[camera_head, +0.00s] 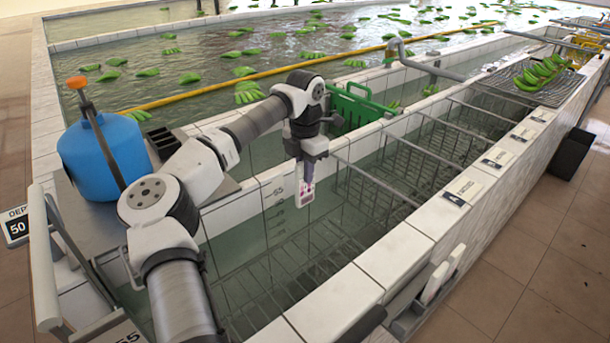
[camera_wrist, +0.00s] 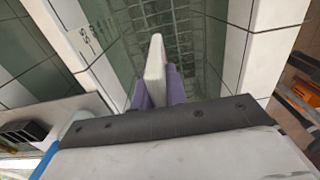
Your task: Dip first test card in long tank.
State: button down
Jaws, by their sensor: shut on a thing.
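A small white test card (camera_head: 304,193) with pink marks hangs upright below my gripper (camera_head: 307,169). My gripper points down and is shut on the card. It is above the water of the long tank (camera_head: 400,240), near the tank's left wall. In the wrist view the white card (camera_wrist: 155,70) stands out between the purple fingers of my gripper (camera_wrist: 157,88), with the tank (camera_wrist: 160,25) and its grid below. I cannot tell exactly how far the card's lower edge is above the water.
Metal bars (camera_head: 376,184) cross the tank's top to the right of the card. A green crate (camera_head: 358,107) stands behind. A blue container (camera_head: 103,157) is at the left. Green bananas (camera_head: 537,75) lie on a rack at the far right. Several label cards (camera_head: 462,190) line the right rim.

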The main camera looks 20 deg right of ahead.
notch_tip(320, 180, up, 6)
jog(key=shift+r, duration=0.25)
dwell(1.4)
